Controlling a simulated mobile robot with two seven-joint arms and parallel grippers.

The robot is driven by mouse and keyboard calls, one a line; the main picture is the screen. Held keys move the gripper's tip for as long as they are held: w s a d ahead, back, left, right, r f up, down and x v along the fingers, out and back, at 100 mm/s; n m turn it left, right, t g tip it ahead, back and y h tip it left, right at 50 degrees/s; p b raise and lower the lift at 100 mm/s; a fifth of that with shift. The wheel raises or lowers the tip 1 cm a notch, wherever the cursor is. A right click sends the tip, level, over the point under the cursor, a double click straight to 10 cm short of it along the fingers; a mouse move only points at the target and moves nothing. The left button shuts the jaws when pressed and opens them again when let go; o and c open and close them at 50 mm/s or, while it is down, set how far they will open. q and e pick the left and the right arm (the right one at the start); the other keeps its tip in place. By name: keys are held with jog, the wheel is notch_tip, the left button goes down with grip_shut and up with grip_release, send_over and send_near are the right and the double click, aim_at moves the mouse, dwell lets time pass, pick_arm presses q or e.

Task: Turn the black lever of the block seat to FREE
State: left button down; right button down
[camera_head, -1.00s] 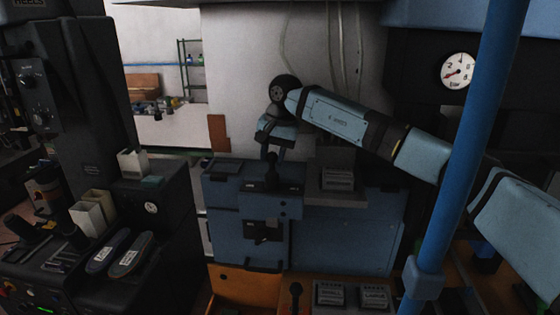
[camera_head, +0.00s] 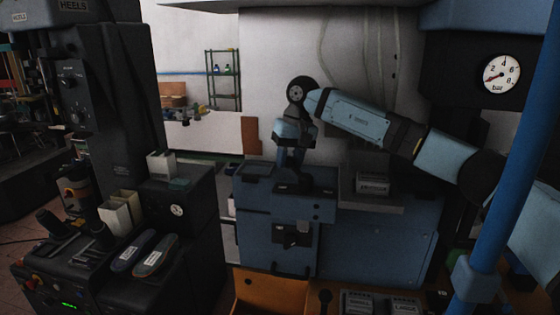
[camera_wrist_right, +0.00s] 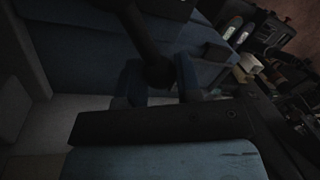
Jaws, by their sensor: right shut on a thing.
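The black lever (camera_wrist_right: 158,72) shows in the right wrist view as a dark rod ending in a round knob. My right gripper (camera_wrist_right: 160,82) is shut on this knob, with one blue finger on each side. In the head view my right gripper (camera_head: 291,166) points down at the top of the blue block seat (camera_head: 275,205), over a dark slot plate (camera_head: 293,188). There the fingers mostly hide the lever. I cannot read a FREE mark in either view. My left gripper is not in view.
A grey block (camera_head: 373,184) sits right of the lever on the blue cabinet (camera_head: 385,240). A blue post (camera_head: 505,200) stands in front of my right arm. Two insoles (camera_head: 145,254) lie on the black machine at left. An orange tray (camera_head: 268,290) is below.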

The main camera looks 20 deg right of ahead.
dwell(0.3)
jog(key=c, duration=0.8)
grip_release()
notch_tip(320, 180, up, 14)
jog(key=d+b, duration=0.1)
jog(key=d, duration=0.1)
jog(key=shift+d+f, duration=0.15)
jog(key=shift+d, duration=0.1)
jog(key=shift+s+f, duration=0.1)
